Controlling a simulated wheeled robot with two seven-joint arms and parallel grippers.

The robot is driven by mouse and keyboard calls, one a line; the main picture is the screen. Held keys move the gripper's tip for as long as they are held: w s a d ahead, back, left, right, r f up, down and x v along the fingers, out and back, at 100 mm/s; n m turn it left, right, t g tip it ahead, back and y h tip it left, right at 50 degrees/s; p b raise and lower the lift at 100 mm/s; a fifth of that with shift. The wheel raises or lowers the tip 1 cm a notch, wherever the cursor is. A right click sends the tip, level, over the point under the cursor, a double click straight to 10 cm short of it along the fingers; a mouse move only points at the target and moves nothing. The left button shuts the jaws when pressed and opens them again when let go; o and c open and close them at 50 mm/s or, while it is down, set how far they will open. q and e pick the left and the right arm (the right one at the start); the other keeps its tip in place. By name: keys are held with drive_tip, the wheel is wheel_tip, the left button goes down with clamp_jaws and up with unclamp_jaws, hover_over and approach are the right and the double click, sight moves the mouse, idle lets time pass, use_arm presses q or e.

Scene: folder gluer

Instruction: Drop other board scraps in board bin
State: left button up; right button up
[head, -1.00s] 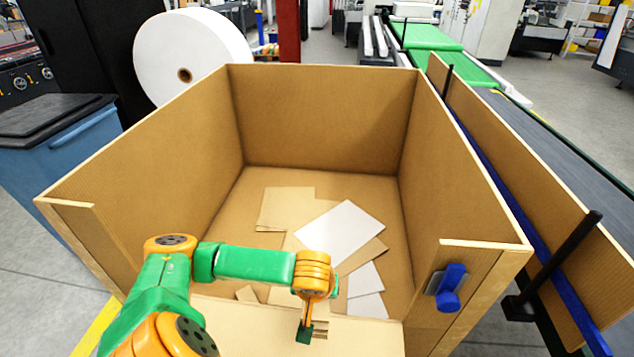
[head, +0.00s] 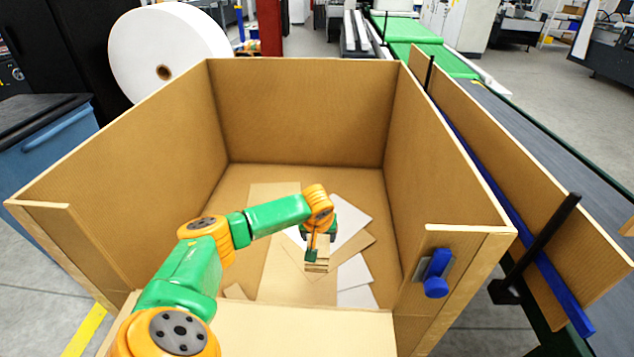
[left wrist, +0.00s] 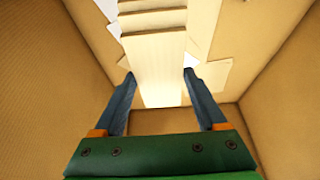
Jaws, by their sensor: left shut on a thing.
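The board bin (head: 300,110) is a large open box with tall brown corrugated walls and a lower front panel (head: 270,325). On its floor lie flat tan scraps (head: 275,205) and white scraps (head: 350,210). My left gripper (head: 317,255) is inside the bin's outline, past the front panel and above the floor scraps. It is shut on a small tan board scrap (head: 317,267) with stepped layers. In the left wrist view the scrap (left wrist: 155,75) shows pale between the two blue-grey fingers (left wrist: 155,90). My right gripper is out of view.
A blue bin with a dark lid (head: 45,140) stands at the left. A white paper roll (head: 165,45) stands behind. A blue knob (head: 436,275) is on the front right post. A conveyor (head: 540,150) with a board side rail runs along the right.

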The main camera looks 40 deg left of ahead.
sight(318, 244)
use_arm(q)
drive_tip(key=shift+w+a+f+b, duration=0.2)
drive_tip(key=shift+w+a+b, duration=0.1)
drive_tip(key=shift+w+a, duration=0.15)
drive_tip(key=o, duration=1.3)
drive_tip(key=shift+c, duration=0.2)
drive_tip(key=shift+b+v, duration=0.35)
drive_tip(key=shift+v, duration=3.3)
